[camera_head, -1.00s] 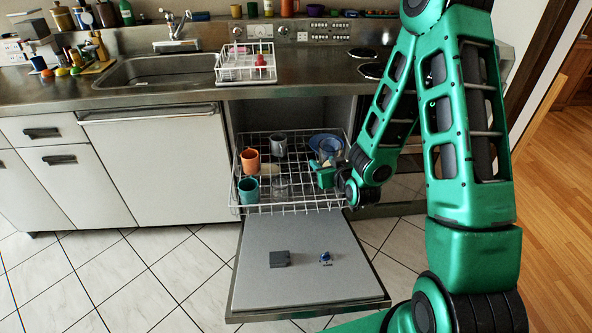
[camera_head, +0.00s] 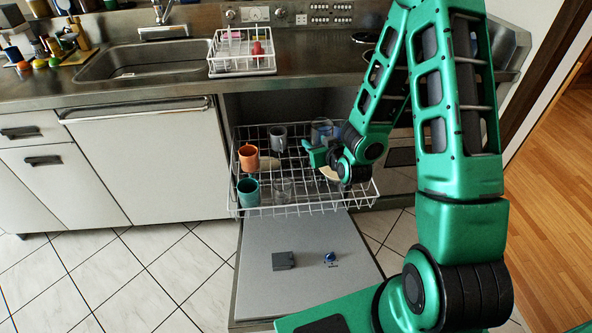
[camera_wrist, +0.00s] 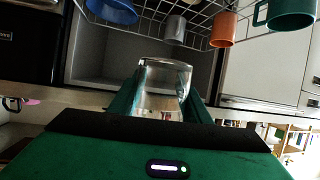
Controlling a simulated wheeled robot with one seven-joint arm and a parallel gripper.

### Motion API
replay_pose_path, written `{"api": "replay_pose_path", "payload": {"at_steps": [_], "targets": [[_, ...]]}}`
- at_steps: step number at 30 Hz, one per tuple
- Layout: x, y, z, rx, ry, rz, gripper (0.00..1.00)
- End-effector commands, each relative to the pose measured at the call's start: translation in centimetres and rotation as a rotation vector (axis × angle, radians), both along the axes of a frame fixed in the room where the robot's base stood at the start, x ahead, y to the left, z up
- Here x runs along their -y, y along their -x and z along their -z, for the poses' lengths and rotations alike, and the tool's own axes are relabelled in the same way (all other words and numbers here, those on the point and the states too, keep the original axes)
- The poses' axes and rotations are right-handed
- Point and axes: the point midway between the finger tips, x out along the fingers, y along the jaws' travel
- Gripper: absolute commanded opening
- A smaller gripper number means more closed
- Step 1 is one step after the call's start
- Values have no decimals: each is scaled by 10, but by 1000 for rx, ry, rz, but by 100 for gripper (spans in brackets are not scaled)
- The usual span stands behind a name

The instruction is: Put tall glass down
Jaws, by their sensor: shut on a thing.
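My gripper (camera_head: 318,146) is shut on a clear tall glass (camera_head: 322,131), at the right part of the pulled-out dishwasher rack (camera_head: 270,210). In the wrist view the glass (camera_wrist: 163,90) sits between the two green fingers. The glass appears above the rack; whether it touches anything is hard to tell. Another clear glass (camera_head: 282,190) stands in the rack's front middle. My gripper and arm hide part of the rack's right side.
The rack also holds an orange mug (camera_head: 249,157), a teal mug (camera_head: 248,192), a grey mug (camera_head: 278,138) and a pale plate (camera_head: 329,173). A blue dish (camera_wrist: 112,11) shows in the wrist view. The open dishwasher door (camera_head: 310,285) lies below. The counter (camera_head: 300,85) is above.

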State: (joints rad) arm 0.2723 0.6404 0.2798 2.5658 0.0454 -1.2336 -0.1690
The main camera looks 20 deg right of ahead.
Motion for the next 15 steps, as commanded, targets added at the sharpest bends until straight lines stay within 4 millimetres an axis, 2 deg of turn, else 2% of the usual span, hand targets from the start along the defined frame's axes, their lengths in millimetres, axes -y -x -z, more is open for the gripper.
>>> {"api": "replay_pose_path", "payload": {"at_steps": [5,15], "targets": [[-2,-5,13,-2,-6,-7,15],[-21,-19,41,-4,-11,-63,15]]}}
